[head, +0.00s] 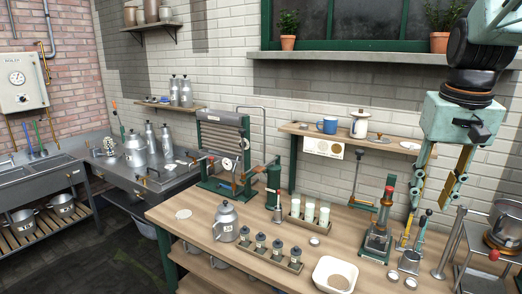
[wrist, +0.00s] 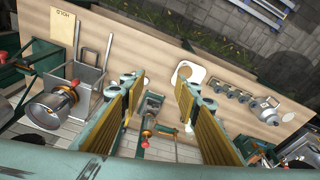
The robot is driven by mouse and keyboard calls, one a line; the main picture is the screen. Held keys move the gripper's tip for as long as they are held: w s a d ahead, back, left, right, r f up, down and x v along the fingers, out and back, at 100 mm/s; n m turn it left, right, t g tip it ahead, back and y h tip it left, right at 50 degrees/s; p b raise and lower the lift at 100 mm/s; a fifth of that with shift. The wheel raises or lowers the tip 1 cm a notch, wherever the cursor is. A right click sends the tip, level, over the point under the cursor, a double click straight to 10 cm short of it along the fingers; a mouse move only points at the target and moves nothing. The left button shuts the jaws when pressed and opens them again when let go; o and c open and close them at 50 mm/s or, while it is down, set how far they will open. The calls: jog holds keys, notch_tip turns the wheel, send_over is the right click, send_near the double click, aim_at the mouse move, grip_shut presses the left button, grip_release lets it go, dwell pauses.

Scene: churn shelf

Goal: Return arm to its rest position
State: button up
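My gripper (head: 437,190) hangs at the right of the head view, pointing down, with its two long teal and yellow fingers apart. It is above the right part of the wooden bench (head: 190,228). In the wrist view the gripper (wrist: 160,100) also shows its fingers spread, with nothing between the pads. Below and between the fingers lies a green press with a red knob (head: 389,182). No held object is visible. The upper arm leaves the head view at the top right.
A shelf (head: 292,128) with a blue mug (head: 327,125) and a white canister (head: 360,123) is on the wall left of the gripper. A kettle (head: 226,222), a rack of jars (head: 270,253) and a white tray (head: 334,274) occupy the bench.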

jog(key=s+a+f+n+t+b, duration=0.1)
jog(key=s+a+f+n+b, duration=0.1)
jog(key=s+a, duration=0.8)
jog(key=s+a+f+n+t+b, duration=0.1)
jog(key=s+a+f+b, duration=0.3)
jog(key=s+a, duration=0.6)
jog(key=s+f, duration=0.1)
jog(key=s, duration=0.5)
jog(key=shift+s+f+n+y, duration=0.15)
jog(key=shift+s+n+y, duration=0.2)
jog(key=shift+n+y, duration=0.05)
jog(key=shift+a, duration=0.15)
